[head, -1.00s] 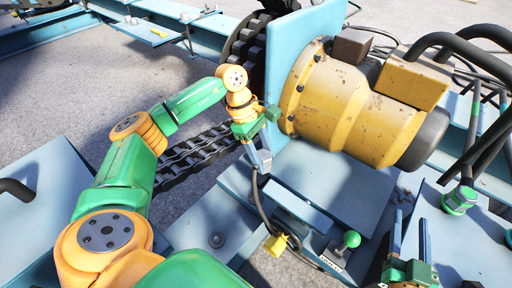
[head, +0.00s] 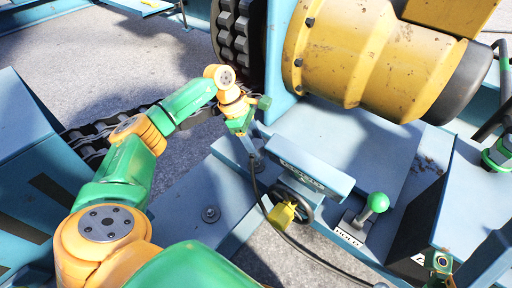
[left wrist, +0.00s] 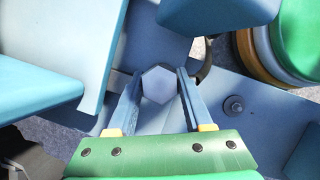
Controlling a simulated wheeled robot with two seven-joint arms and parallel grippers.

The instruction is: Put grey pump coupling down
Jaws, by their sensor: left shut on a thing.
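The grey pump coupling (left wrist: 158,84) shows in the left wrist view as a pale grey hexagonal end between the two blue-grey fingers. My left gripper (left wrist: 155,92) is shut on it. In the head view my left gripper (head: 257,160) points down beside the blue block with lettering, above the blue frame.
A yellow motor housing (head: 355,58) stands behind on a blue mount. A bolt (head: 210,214) stands on the frame.

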